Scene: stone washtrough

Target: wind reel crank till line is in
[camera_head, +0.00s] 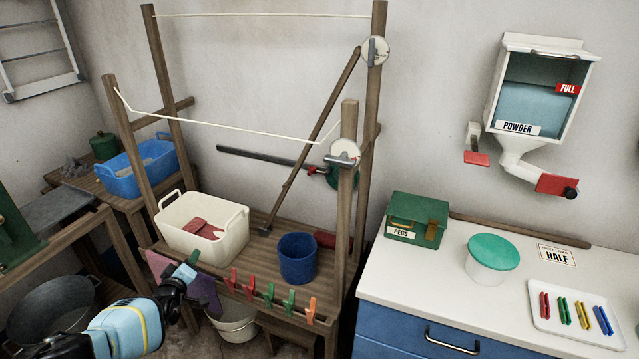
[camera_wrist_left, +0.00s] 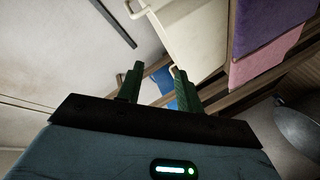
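Two white reel discs sit on the right posts of the wooden line frame. The front reel (camera_head: 343,153) has a grey bar, perhaps its crank, across it; the back reel (camera_head: 375,51) has a similar one. A front line (camera_head: 220,126) runs from the front left post to the front reel, bending near its left end. A back line (camera_head: 265,15) spans the rear posts. My left gripper (camera_head: 188,270) is low at left, near the hanging cloths, well apart from both reels. In the wrist view its green fingers (camera_wrist_left: 158,80) stand apart with nothing between them. My right gripper is not in view.
A cream tub (camera_head: 202,224) and blue bucket (camera_head: 297,258) stand on the frame's shelf, with several pegs along its front edge. A blue tub (camera_head: 139,169) is behind left. A white counter (camera_head: 400,275) and powder dispenser (camera_head: 540,90) are at right.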

